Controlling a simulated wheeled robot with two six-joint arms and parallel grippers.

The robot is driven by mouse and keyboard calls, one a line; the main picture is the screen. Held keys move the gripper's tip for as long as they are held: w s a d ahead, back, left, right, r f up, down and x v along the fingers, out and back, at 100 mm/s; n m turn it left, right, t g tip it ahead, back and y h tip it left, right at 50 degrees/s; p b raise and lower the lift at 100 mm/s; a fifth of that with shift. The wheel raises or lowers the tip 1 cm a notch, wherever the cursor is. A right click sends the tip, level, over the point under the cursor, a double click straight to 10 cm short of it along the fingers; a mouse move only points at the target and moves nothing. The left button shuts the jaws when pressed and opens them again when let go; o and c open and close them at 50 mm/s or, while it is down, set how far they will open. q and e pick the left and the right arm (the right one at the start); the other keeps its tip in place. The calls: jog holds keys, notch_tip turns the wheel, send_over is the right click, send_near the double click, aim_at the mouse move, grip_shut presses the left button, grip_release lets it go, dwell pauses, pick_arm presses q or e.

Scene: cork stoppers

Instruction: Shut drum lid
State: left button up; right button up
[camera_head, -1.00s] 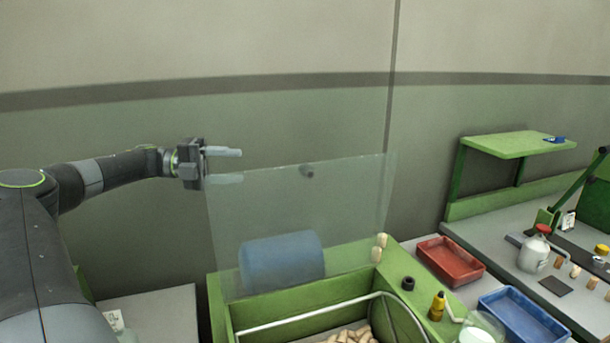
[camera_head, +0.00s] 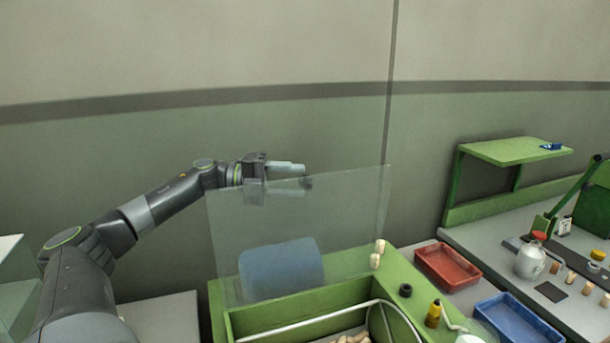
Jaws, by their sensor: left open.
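The drum lid is a clear, upright panel (camera_head: 345,215) standing raised at the back of the green drum housing (camera_head: 290,299). A dark knob (camera_head: 306,183) sits near its top edge. My left gripper (camera_head: 288,176) is at the panel's top edge, close to the knob; its upper finger shows above the edge and its lower part shows through the panel, behind it. The gripper is open with nothing seen between its fingers. I cannot tell whether it touches the lid. A blue cylinder (camera_head: 281,269) shows through the panel. My right gripper is not in view.
Corks (camera_head: 352,338) lie inside the housing, below a curved metal rail (camera_head: 310,322). A green shelf (camera_head: 515,151) rises behind.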

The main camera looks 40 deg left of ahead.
aim_at(305, 182)
pick_arm(q)
jog(key=shift+p+x, duration=0.55)
jog(key=shift+x, duration=1)
grip_shut()
